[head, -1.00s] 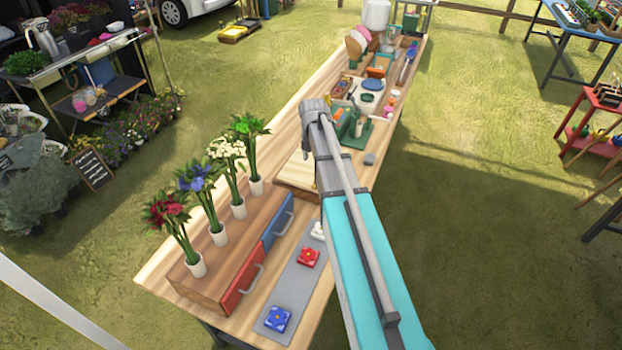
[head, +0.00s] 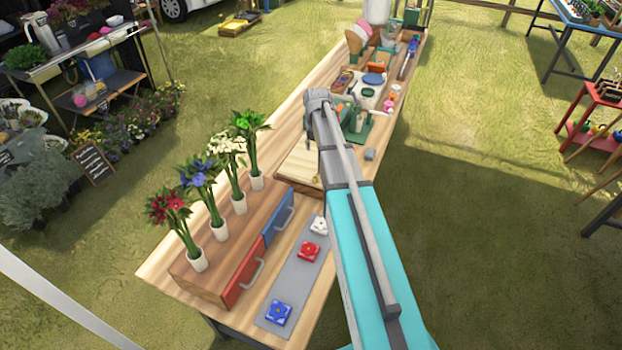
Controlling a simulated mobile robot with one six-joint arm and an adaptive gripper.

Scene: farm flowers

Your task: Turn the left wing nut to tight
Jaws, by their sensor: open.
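A light wooden board or press (head: 298,165) lies on the long wooden table, just left of my arm. A small brass-coloured fitting (head: 316,181) shows at its near right edge. It may be a wing nut, but it is too small to tell its shape or how tight it is. My arm covers the right side of the board, so anything there is hidden. My gripper is not visible; only my arm's upper links show, reaching over the table.
Several vases of flowers (head: 222,232) stand on a wooden drawer unit (head: 205,272) at the near left. A grey mat (head: 291,290) holds blue, red and white blocks. A green stand (head: 357,132), a grey block (head: 370,155) and other items crowd the table beyond.

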